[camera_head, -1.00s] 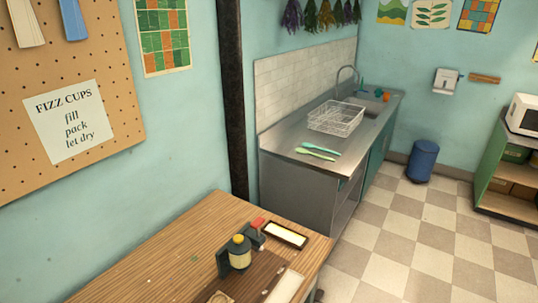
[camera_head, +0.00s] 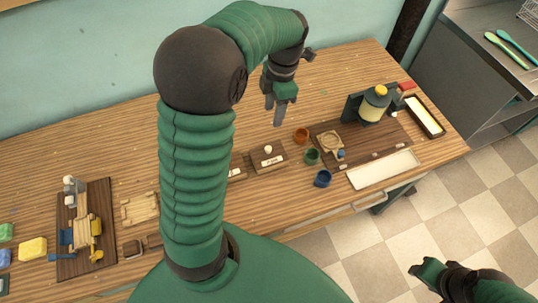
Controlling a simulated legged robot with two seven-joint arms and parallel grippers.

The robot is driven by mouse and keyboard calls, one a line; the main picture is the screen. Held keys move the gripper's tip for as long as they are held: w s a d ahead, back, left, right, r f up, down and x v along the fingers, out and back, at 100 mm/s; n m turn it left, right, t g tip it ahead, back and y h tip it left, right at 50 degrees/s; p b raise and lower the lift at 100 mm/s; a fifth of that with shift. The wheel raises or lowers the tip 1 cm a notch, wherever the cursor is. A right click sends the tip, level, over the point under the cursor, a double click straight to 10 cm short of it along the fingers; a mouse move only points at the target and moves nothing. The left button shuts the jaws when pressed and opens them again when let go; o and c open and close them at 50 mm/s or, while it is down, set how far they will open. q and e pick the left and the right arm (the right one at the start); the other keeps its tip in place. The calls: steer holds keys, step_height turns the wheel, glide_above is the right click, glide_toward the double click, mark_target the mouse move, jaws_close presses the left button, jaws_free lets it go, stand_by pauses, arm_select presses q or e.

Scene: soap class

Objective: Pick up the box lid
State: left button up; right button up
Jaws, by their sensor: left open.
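A small wooden box (camera_head: 270,163) with a white label stands on the table, and a lid with a pale knob (camera_head: 267,149) appears to sit on it. A second labelled box (camera_head: 237,173) is partly hidden behind my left arm. My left gripper (camera_head: 274,110) is open and empty, pointing down above the table, behind the box and apart from it. My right gripper (camera_head: 428,275) is at the lower right, over the floor beyond the table's front edge; its jaw opening is unclear.
Orange, green and blue cups (camera_head: 322,178) stand right of the box. Beyond them are a dark board (camera_head: 385,145), a yellow-topped bottle (camera_head: 375,102) and a white tray (camera_head: 383,170). Another board with parts (camera_head: 98,205) lies at left. The table (camera_head: 335,70) is clear at the back.

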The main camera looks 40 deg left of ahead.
mark_target(268, 148)
arm_select(q)
steer(key=f, duration=0.5)
steer(key=s+f, duration=0.1)
steer(key=f, duration=0.9)
steer(key=shift+s+a+f, duration=0.15)
steer(key=shift+s+f, duration=0.2)
steer(key=shift+s, duration=0.05)
steer(key=shift+w+f, duration=0.1)
steer(key=shift+f, duration=0.2)
jaws_close()
